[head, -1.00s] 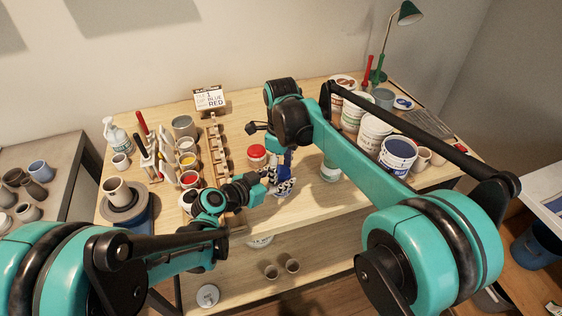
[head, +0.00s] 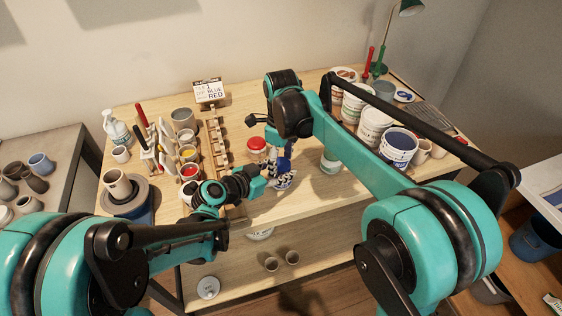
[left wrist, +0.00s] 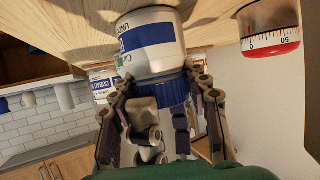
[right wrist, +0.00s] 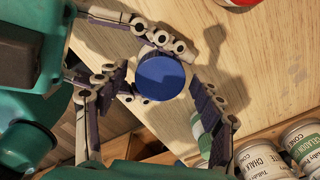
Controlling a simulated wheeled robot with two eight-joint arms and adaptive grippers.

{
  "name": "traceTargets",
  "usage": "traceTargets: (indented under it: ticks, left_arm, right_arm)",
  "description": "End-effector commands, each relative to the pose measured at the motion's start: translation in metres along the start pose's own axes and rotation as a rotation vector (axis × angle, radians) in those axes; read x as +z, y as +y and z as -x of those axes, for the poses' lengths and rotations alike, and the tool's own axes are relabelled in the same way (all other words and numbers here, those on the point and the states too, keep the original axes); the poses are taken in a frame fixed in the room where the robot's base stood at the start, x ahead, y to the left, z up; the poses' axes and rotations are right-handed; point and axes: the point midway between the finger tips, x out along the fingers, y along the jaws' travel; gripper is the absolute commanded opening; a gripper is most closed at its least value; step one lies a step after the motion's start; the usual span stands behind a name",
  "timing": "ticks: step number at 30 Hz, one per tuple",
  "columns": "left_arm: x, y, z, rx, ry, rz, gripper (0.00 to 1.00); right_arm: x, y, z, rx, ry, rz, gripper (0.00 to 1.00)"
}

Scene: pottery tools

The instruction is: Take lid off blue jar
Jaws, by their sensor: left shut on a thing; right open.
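The blue jar (left wrist: 150,48) has a white and blue label and a ribbed blue lid (left wrist: 175,92); the lid is on it. The lid shows as a blue disc in the right wrist view (right wrist: 160,77). The jar stands near the table's front in the head view (head: 285,181). My left gripper (left wrist: 165,115) is shut on the jar from the left side; the exact contact is partly hidden. My right gripper (right wrist: 152,112) is open above the jar, its fingers on either side of the lid and apart from it.
A wooden rack (head: 215,150) and paint cups are on the left. The table's front edge is close.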

Motion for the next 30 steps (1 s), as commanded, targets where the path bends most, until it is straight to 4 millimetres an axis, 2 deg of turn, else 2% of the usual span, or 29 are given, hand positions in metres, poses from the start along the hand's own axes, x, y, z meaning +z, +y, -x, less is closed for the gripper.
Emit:
traceTargets:
  ticks: [10, 18, 19, 21, 22, 30]
  left_arm:
    - [0.002, 0.001, 0.0, 0.002, -0.004, -0.004, 0.0]
    - [0.002, 0.001, 0.0, 0.002, -0.004, -0.004, 0.0]
    - [0.002, 0.001, 0.0, 0.002, -0.004, -0.004, 0.49]
    - [0.002, 0.001, 0.0, 0.002, -0.004, -0.003, 0.67]
    - [0.002, 0.001, 0.0, 0.002, -0.003, -0.003, 0.7]
    - [0.001, 0.0, 0.0, 0.001, -0.002, -0.001, 0.7]
  right_arm:
    - [0.0, 0.0, 0.04, 0.0, 0.0, 0.0, 0.68]
    - [0.0, 0.0, 0.044, 0.0, 0.0, 0.0, 0.68]
    - [0.0, 0.0, 0.044, 0.0, 0.0, 0.0, 0.68]
    - [0.0, 0.0, 0.044, 0.0, 0.0, 0.0, 0.68]
    - [0.0, 0.0, 0.044, 0.0, 0.0, 0.0, 0.68]
    - [0.0, 0.0, 0.044, 0.0, 0.0, 0.0, 0.68]
